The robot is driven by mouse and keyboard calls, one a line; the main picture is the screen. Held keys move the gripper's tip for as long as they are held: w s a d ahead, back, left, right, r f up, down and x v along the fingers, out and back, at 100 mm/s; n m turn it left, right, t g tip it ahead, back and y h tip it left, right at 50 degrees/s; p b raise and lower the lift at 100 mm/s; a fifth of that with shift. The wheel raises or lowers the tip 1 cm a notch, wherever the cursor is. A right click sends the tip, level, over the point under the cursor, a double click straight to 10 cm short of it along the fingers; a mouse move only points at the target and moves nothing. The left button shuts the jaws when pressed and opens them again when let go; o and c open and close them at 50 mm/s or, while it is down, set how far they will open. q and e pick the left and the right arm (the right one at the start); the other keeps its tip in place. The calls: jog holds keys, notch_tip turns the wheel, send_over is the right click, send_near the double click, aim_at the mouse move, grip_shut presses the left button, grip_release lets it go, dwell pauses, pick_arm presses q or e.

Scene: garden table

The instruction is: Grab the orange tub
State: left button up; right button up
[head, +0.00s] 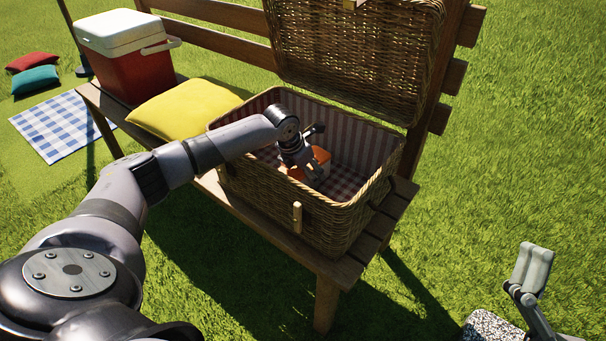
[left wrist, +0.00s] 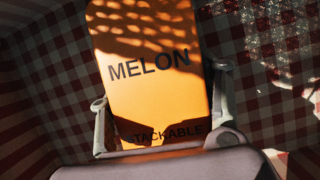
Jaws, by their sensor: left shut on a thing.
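The orange tub (head: 321,156) is inside the open wicker basket (head: 262,209) on the bench. In the left wrist view the tub (left wrist: 150,50) fills the middle, with the words MELON and STACKABLE on it. My left gripper (head: 313,172) reaches down into the basket. Its fingers (left wrist: 160,115) lie on both sides of the tub and are shut on it. The gripper hides part of the tub in the head view. Part of my right gripper (head: 531,275) shows at the lower right, away from the basket; its opening is unclear.
The basket's raised lid (head: 355,55) stands behind its opening, and its walls surround the left gripper. A yellow cushion (head: 180,108) and a red cooler (head: 125,70) with a white lid are left on the wooden bench (head: 395,207). Open grass lies to the right.

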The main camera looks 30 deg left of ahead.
pick_arm(q)
jog(key=c, duration=0.7)
jog(key=shift+r, duration=0.1)
